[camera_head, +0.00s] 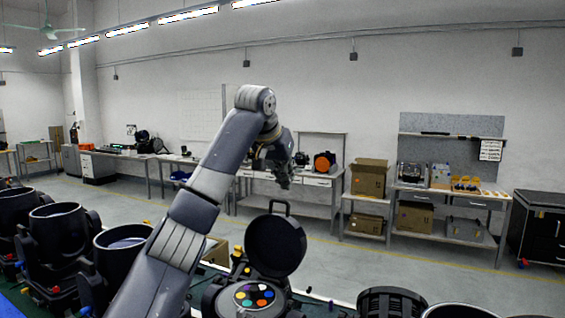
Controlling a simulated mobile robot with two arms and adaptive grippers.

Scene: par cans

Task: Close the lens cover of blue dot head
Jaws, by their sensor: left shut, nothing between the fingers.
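A dark stage-light head (222,296) stands low in the middle, its round lens face (253,297) showing several coloured dots, blue among them. Its round black lens cover (275,246) stands raised and open behind the lens, with a handle-like loop at its top. I cannot tell from this view whether this is the head marked with a blue dot. My left arm rises from the bottom and bends over at the top. My left gripper (284,182) points down, shut and empty, in the air above the raised cover and apart from it. My right gripper is not in view.
Several dark heads with open round tops stand at left, one (122,243) partly behind my arm. A ribbed round black part (391,302) and another rim lie at bottom right. Workbenches with cardboard boxes (368,178) line the far wall. Grey floor lies between.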

